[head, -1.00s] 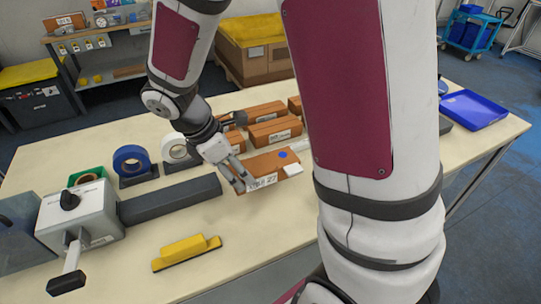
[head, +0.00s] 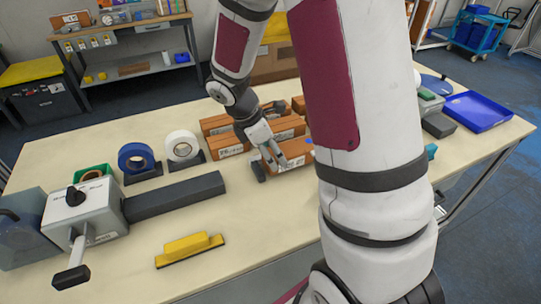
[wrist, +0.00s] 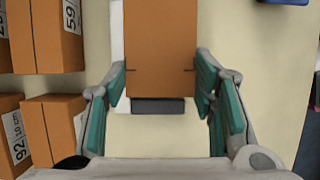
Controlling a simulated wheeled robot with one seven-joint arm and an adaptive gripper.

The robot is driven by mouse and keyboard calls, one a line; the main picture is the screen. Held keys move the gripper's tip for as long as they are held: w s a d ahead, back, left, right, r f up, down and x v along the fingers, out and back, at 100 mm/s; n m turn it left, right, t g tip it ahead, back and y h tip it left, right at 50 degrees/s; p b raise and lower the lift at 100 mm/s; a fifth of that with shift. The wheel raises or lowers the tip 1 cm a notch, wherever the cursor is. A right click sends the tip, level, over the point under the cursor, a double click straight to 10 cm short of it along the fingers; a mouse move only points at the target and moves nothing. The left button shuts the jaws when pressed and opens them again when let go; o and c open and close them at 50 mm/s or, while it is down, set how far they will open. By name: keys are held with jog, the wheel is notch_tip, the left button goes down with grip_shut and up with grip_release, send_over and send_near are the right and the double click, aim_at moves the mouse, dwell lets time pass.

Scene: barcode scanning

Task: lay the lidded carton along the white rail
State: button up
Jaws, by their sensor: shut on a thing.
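The brown carton (head: 297,149) is held in my gripper (head: 270,158), over the bench beside the other cartons. A white label shows on its side, and my arm hides its right part. In the wrist view the carton (wrist: 160,45) runs away from me between the teal finger pads of my gripper (wrist: 161,84), which is shut on it. A white strip (wrist: 117,40), apparently the white rail, shows along the carton's left side and is partly hidden under it. I cannot tell whether the carton touches it. A dark grey block (wrist: 158,106) sits at the carton's near end.
Several brown cartons (wrist: 44,35) stand left of the held one. Tape rolls (head: 136,158), a long dark bar (head: 175,196) and a yellow-handled brush (head: 189,249) lie to the left. A blue tray (head: 476,111) is at the right. The front middle of the bench (head: 260,235) is clear.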

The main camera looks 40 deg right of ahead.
jog(key=shift+f, duration=0.65)
jog(key=o, duration=1.1)
jog(key=shift+f, duration=0.1)
jog(key=s+v, duration=0.1)
jog(key=v, duration=1.1)
jog(key=shift+s+a+r+m+t+y+p, duration=0.15)
jog(key=shift+s+a+r+m+t+y, duration=0.65)
jog(key=shift+s+a+r+m, duration=1.5)
jog(key=shift+s+a+r+m+t+y+p, duration=0.1)
jog(key=shift+s+a+r+m+t+y, duration=1)
jog(key=shift+s+m, duration=2.45)
jog(key=shift+s+a+r+m+t+y+p, duration=0.15)
jog(key=shift+s+a+r+m+t+y, duration=0.45)
jog(key=shift+s+r+m, duration=2.4)
